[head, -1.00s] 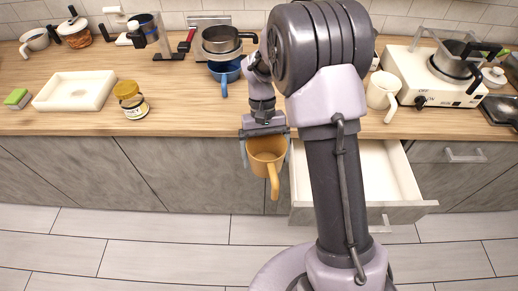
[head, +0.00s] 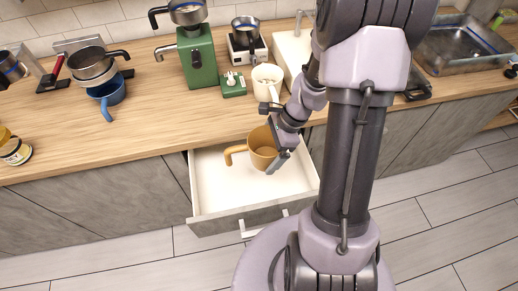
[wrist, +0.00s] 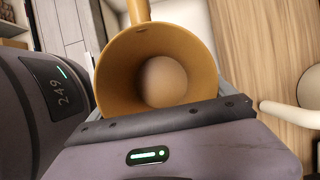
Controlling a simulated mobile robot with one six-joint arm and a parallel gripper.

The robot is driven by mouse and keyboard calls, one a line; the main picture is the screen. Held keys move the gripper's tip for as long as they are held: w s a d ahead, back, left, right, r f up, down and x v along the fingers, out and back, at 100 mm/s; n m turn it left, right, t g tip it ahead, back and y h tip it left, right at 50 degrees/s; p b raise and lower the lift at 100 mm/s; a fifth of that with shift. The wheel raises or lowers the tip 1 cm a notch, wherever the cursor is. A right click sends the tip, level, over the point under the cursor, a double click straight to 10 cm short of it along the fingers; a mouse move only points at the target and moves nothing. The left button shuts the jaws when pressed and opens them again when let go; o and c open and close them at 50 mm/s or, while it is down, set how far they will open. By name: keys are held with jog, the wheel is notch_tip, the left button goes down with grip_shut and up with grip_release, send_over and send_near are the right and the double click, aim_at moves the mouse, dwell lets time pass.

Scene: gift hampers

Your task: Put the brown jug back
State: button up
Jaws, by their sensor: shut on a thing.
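The brown jug (head: 262,150) is held in my gripper (head: 277,152), with its handle pointing left in the head view. The jug is over the open white drawer (head: 218,184), near the drawer's back right part. In the wrist view the jug (wrist: 115,75) fills the middle, its open mouth facing the camera and its handle at the top. My gripper's fingers lie at the two sides of the jug. I cannot tell whether the jug's base touches the drawer floor.
A white jug (head: 267,80) stands on the counter behind the drawer, near a small green scale (head: 233,86) and a green grinder (head: 199,62). A blue jug (head: 109,92) and a pan (head: 90,62) are at the left. The drawer's left part is empty.

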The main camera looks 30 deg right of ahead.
notch_tip(320, 180, down, 6)
jog(key=b, duration=0.5)
dwell(0.4)
jog(key=shift+f+b, duration=0.15)
jog(key=shift+b, duration=0.15)
jog(key=shift+f+b, duration=0.3)
jog(key=shift+f, duration=0.05)
jog(key=shift+f+b, duration=3.25)
jog(key=shift+f, duration=0.45)
dwell(2.5)
